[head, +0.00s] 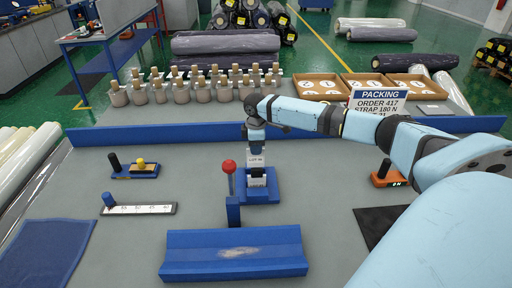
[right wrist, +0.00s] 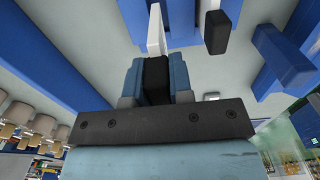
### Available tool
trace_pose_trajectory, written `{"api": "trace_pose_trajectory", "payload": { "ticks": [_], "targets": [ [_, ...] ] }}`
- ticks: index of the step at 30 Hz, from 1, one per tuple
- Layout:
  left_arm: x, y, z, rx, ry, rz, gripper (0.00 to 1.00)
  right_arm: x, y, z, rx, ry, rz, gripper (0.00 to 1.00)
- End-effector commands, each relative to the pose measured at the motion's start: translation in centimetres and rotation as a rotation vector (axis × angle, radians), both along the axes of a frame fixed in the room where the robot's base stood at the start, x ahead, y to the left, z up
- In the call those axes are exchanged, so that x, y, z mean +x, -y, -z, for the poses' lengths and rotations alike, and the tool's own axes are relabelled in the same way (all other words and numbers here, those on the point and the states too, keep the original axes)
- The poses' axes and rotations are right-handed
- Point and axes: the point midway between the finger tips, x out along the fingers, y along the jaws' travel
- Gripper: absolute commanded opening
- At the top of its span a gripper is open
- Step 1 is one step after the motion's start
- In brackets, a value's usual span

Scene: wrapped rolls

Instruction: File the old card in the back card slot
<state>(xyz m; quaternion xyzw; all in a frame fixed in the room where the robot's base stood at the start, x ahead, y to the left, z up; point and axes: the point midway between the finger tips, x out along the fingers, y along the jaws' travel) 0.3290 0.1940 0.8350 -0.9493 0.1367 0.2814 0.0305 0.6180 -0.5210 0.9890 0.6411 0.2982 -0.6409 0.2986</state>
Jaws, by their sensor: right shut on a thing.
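My right gripper (head: 256,145) points down above the blue card holder (head: 259,197) in the middle of the table. It is shut on a white card (head: 256,161) with dark "LOT" lettering, the rest too small to read. In the right wrist view the card (right wrist: 156,30) shows as a thin white strip beyond the shut fingers (right wrist: 156,78). A second white piece (head: 257,182), possibly another card, shows lower at the holder. I cannot tell whether the held card's lower edge is inside a slot. The left gripper is not in view.
A red-knobbed lever (head: 229,167) stands close left of the holder. A blue cradle (head: 235,265) lies in front. A slider scale (head: 150,209) and a yellow-knobbed block (head: 141,171) are left; an orange device (head: 388,180) is right. A low blue wall (head: 170,133) runs behind.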

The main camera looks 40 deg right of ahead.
Motion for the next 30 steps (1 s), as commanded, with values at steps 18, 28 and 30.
{"api": "trace_pose_trajectory", "payload": {
  "ticks": [18, 28, 30],
  "targets": [
    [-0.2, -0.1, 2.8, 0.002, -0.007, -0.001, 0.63, 0.0, 0.0, 5.3, 0.0, 0.0, 0.001, 0.0],
    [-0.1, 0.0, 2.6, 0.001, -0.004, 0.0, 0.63, 0.0, 0.0, 5.8, 0.001, 0.001, 0.0, 0.0],
    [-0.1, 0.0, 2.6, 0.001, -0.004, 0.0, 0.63, 0.0, 0.0, 5.7, 0.0, 0.0, 0.0, 0.0]
  ]
}}
